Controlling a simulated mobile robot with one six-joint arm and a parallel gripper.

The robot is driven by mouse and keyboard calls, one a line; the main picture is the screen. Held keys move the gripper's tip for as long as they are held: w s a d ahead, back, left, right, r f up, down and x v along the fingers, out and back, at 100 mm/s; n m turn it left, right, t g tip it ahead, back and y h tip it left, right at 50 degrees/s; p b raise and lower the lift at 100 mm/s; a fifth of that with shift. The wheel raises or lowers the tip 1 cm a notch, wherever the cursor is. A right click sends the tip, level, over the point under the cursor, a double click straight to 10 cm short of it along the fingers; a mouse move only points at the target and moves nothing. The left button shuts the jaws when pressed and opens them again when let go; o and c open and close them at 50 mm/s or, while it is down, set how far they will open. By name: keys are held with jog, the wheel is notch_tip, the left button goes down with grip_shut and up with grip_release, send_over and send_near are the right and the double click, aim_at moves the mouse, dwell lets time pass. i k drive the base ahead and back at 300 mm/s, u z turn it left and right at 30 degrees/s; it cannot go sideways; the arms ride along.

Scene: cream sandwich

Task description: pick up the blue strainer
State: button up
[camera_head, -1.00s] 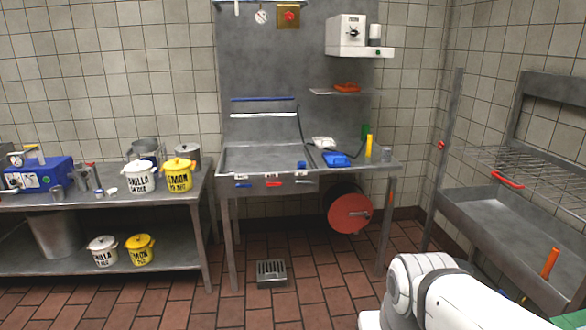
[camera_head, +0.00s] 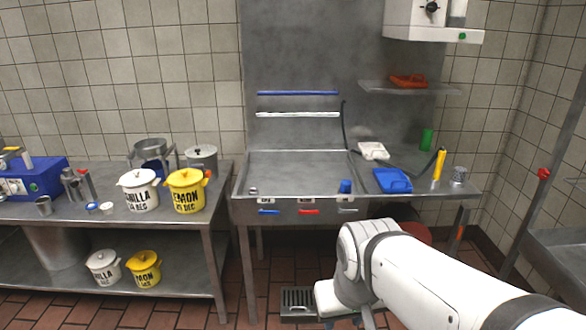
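No blue piece here is plainly a strainer. A flat blue tray-like piece (camera_head: 392,180) lies on the right part of the steel sink counter (camera_head: 440,200). A small blue cup-like piece (camera_head: 345,186) stands at the sink's front edge. Another blue piece (camera_head: 155,168) shows partly behind the pots on the left table. Holes or mesh cannot be made out on any of them. My white arm reaches in from the lower right, below and in front of the sink counter. Its wrist bends down to the bottom edge, and my gripper's fingertips do not show.
A white tray (camera_head: 373,151), yellow bottle (camera_head: 438,163), green cup (camera_head: 427,139) and metal cup (camera_head: 458,175) stand around the flat blue piece. A shelf (camera_head: 440,90) hangs above. The left table (camera_head: 215,180) holds several pots. The sink basin (camera_head: 295,170) is mostly clear.

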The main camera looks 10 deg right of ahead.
aim_at(345, 185)
jog(key=z, duration=0.1)
jog(key=i, duration=1.95)
jog(key=z, duration=0.25)
